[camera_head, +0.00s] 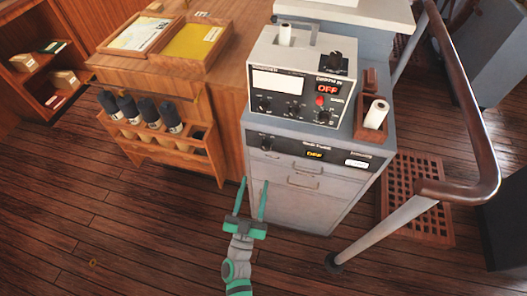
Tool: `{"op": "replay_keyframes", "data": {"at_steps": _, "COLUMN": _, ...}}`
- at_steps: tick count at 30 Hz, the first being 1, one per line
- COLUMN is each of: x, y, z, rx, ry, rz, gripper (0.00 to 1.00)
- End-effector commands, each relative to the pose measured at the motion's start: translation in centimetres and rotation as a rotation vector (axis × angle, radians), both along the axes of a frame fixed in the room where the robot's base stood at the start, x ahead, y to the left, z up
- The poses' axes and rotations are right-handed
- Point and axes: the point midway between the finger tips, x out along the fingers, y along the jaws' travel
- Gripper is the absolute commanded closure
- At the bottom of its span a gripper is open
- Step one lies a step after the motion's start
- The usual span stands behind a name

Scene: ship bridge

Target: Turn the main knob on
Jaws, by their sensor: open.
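A grey instrument box (291,80) stands on a grey cabinet (312,212). A black knob (335,61) is at its upper right, above a display reading OFF in red. Several smaller black knobs (264,103) run along the lower part of its face, beside a red button (320,100). The cabinet's dark top panel has another knob (266,143) at left and a display reading OFF in yellow. Which knob is the main one cannot be read. My gripper (253,181) is open and empty, in front of the cabinet and below all the knobs.
A brown metal handrail (468,187) curves along the right, its post meeting the floor near the cabinet. A wooden rack of dark cylinders (172,117) stands at left. A white roll (376,114) sits beside the box. The front floor is clear.

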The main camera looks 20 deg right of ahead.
Motion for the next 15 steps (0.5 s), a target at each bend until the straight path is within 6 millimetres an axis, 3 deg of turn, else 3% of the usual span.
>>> {"op": "replay_keyframes", "data": {"at_steps": 8, "x": 1.7, "y": -1.6, "z": 0.6, "rx": -0.009, "ry": -0.013, "rz": -0.035, "gripper": 0.54}}
{"op": "replay_keyframes", "data": {"at_steps": 15, "x": 4.7, "y": -3.4, "z": 2.1, "rx": -0.010, "ry": -0.015, "rz": -0.030, "gripper": 0.54}}
